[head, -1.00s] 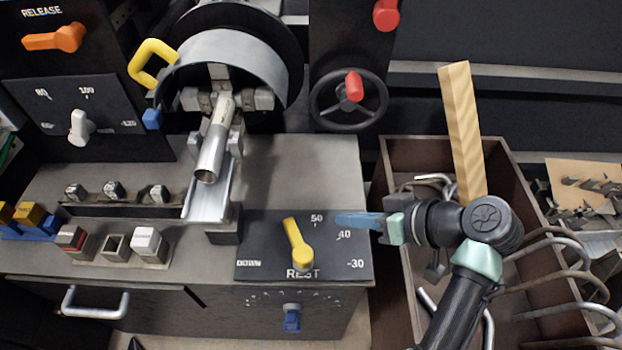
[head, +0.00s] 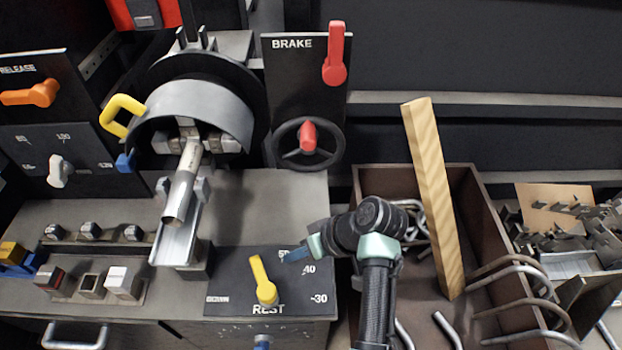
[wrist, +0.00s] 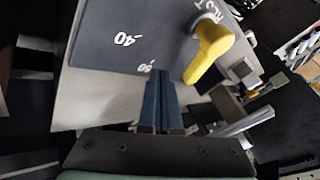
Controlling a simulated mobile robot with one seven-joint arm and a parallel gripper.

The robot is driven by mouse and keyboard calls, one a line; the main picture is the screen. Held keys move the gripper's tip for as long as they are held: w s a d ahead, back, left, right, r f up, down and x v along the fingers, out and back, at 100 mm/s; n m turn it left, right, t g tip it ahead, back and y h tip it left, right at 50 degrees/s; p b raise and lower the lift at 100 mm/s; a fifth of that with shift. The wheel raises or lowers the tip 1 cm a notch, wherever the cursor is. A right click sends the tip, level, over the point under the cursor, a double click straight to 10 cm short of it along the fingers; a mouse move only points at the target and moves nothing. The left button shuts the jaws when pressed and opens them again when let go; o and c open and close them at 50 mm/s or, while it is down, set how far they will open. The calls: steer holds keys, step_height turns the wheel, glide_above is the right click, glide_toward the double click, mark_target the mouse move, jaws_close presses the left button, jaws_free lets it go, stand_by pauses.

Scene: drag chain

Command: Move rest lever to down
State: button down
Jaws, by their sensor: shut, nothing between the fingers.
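The rest lever is a yellow handle (head: 263,280) on a dark panel (head: 228,282) marked REST, with DOWN at the left and 50, 40 and 30 at the right. Its free end points up and slightly left, between DOWN and 50. My gripper (head: 288,258) is shut and empty, with blue fingers just right of the lever near the 50 mark, apart from it. In the wrist view the yellow lever (wrist: 207,55) is up and right of my shut fingers (wrist: 158,80); the 40 mark shows at the upper left.
A brown bin (head: 480,215) with bent metal rods and a wooden plank (head: 433,195) stands at the right. A metal tube (head: 182,190) in a chuck and its rail lie behind and left of the panel. Small blocks (head: 90,285) sit at the left.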

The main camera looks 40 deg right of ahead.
mark_target(262, 281)
steer(key=shift+w+a+p, duration=0.15)
steer(key=shift+w+a, duration=0.05)
steer(key=shift+a, duration=0.8)
steer(key=shift+w+a+p, duration=0.15)
steer(key=shift+w+a, duration=0.05)
steer(key=shift+a, duration=0.75)
steer(key=shift+w+a+n+p, duration=0.1)
steer(key=shift+a+n+p, duration=0.05)
steer(key=shift+n+p, duration=0.15)
